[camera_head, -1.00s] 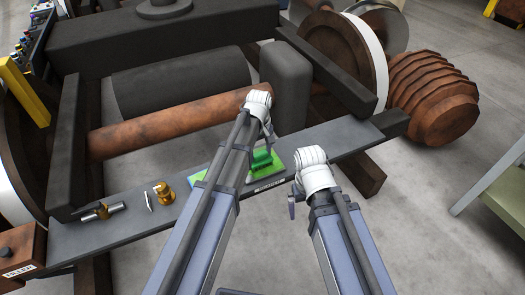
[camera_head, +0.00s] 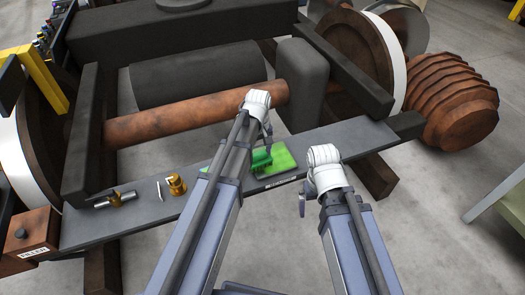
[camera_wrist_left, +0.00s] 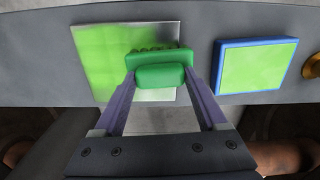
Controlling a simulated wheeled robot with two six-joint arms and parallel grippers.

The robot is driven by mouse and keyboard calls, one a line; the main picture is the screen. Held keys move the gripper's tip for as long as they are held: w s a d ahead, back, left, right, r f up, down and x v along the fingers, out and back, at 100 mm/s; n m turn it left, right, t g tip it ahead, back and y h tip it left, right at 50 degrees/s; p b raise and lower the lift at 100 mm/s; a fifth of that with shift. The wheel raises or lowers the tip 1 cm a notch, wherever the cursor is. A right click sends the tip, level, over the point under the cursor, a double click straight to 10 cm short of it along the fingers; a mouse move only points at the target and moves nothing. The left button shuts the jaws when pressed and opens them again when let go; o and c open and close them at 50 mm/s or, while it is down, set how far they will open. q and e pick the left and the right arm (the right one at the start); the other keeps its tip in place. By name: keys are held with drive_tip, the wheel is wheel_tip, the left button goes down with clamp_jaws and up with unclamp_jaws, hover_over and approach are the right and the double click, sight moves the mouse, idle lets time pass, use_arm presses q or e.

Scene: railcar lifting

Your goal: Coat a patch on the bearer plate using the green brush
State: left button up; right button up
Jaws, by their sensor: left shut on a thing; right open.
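My left gripper (camera_wrist_left: 160,84) is shut on the green brush (camera_wrist_left: 160,75); in the head view the brush (camera_head: 260,162) is partly hidden by my left arm. The brush is over the lower right part of a square patch (camera_wrist_left: 103,55) on the grey bearer plate (camera_head: 140,213). Green covers most of the patch, with pale, silvery areas along its right and lower right edges. I cannot tell whether the bristles touch it. A blue-rimmed pad with a green face (camera_wrist_left: 255,68) lies beside the patch. My right gripper (camera_head: 302,204) is open and empty, in front of the plate.
A brass fitting (camera_head: 176,185), a thin pale piece (camera_head: 159,190) and a brass-and-steel part (camera_head: 115,199) are on the plate's left part. A rusty shaft (camera_head: 190,115) and wheels stand behind. A table edge (camera_head: 500,200) is at right.

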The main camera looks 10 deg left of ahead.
use_arm(q)
drive_tip(key=shift+s+a, duration=0.8)
drive_tip(key=shift+a, duration=0.3)
drive_tip(key=shift+w+a, duration=0.35)
drive_tip(key=shift+w, duration=0.2)
drive_tip(key=shift+w+a, duration=0.3)
drive_tip(key=shift+w, duration=0.2)
drive_tip(key=shift+w+d, duration=0.5)
drive_tip(key=shift+d, duration=0.35)
drive_tip(key=shift+w+d, duration=0.5)
drive_tip(key=shift+d, duration=0.3)
drive_tip(key=shift+w+d, duration=0.55)
drive_tip(key=shift+d, duration=0.25)
drive_tip(key=shift+w+d, duration=0.55)
drive_tip(key=shift+d, duration=0.25)
drive_tip(key=shift+w+d, duration=0.55)
drive_tip(key=shift+d, duration=0.25)
drive_tip(key=shift+w+d, duration=0.5)
drive_tip(key=shift+d, duration=0.25)
